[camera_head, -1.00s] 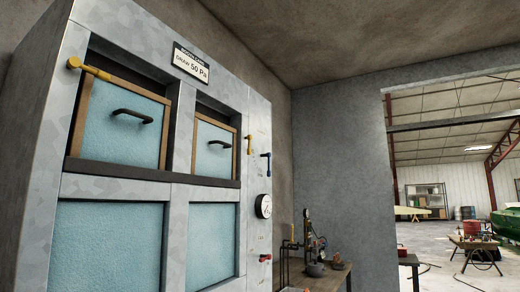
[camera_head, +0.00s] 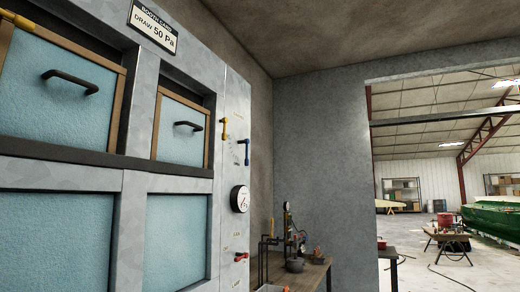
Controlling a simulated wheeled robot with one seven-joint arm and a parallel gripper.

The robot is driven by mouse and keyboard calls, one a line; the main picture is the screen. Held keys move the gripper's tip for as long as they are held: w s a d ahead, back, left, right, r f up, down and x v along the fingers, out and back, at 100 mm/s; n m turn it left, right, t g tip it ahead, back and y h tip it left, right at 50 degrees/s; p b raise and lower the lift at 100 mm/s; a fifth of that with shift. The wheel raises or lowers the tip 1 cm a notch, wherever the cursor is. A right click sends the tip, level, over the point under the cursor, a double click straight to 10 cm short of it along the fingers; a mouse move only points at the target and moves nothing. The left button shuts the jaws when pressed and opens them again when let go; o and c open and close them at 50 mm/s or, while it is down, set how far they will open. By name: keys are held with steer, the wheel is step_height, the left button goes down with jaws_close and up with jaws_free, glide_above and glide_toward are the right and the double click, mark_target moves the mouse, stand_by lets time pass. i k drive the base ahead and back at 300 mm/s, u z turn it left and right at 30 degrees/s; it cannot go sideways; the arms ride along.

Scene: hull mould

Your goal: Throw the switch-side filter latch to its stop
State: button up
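A yellow latch (camera_head: 224,128) is on the grey cabinet, just right of the right filter (camera_head: 181,126), on the side with the control panel. It stands roughly upright and does not lie across the filter's wooden frame. Another yellow latch (camera_head: 15,18) shows at the top left corner of the left filter (camera_head: 68,85), cut by the picture edge. Both filters are pale blue with dark handles. My gripper is not in view.
Right of the upright latch is a blue lever (camera_head: 246,150). Below are a round gauge (camera_head: 240,199) and a red control (camera_head: 241,257). A bench (camera_head: 312,273) with pipework stands against the wall. A wide opening on the right leads to a hall.

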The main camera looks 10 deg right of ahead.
mark_target(224, 120)
steer(key=z, duration=0.3)
steer(key=i, duration=1.05)
steer(key=z, duration=0.1)
